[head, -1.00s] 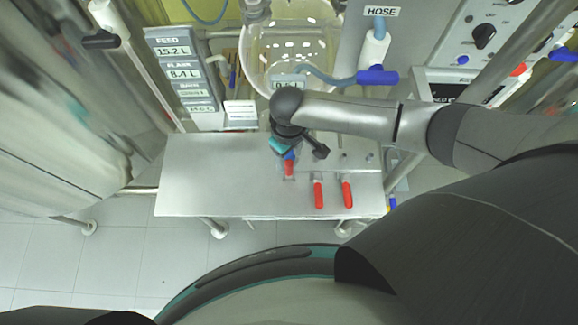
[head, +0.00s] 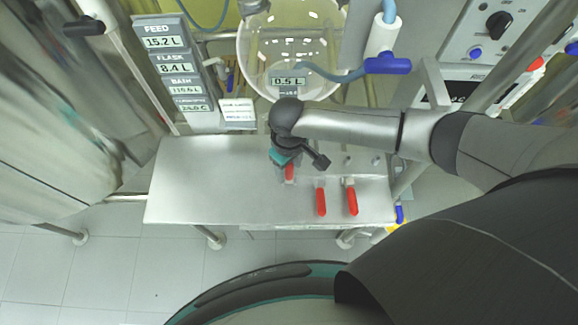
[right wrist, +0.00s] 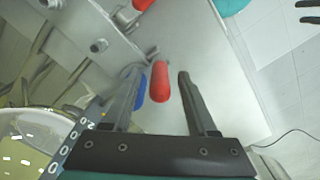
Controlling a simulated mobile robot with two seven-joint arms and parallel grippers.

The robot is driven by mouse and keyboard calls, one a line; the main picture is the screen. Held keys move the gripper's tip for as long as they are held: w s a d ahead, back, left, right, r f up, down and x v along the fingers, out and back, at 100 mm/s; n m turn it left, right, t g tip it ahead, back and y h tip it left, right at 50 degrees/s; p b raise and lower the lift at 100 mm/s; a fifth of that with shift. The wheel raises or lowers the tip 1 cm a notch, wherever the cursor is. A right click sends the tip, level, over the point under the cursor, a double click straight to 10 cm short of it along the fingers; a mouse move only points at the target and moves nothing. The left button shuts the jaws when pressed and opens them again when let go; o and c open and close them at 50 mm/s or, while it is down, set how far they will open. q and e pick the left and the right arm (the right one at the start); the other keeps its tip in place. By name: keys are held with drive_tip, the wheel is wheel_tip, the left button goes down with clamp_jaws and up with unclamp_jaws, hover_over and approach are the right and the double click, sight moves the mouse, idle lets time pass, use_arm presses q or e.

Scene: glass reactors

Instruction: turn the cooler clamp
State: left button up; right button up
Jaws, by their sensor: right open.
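Three red-handled clamps show on the steel table; no label tells which one is the cooler clamp. My right gripper (right wrist: 161,73) is open, with one finger on each side of a red handle (right wrist: 159,82). The handle stands in the gap, with room showing on the right finger's side. In the head view, this handle (head: 289,173) is partly hidden under my right gripper (head: 287,162). The two other red handles (head: 321,202) (head: 352,201) lie to its right. Two dark prongs at the right wrist view's top right edge may be my left gripper (right wrist: 306,11).
The steel table (head: 200,190) is bare on its left. A glass vessel (head: 290,40) stands behind my right gripper, with a 0.5 L display (head: 288,82). A hose with a blue-handled valve (head: 387,65) is at the back right. A blue part (right wrist: 141,92) shows beside the left-hand finger.

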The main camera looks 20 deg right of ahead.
clamp_jaws()
idle(0.3)
idle(1.1)
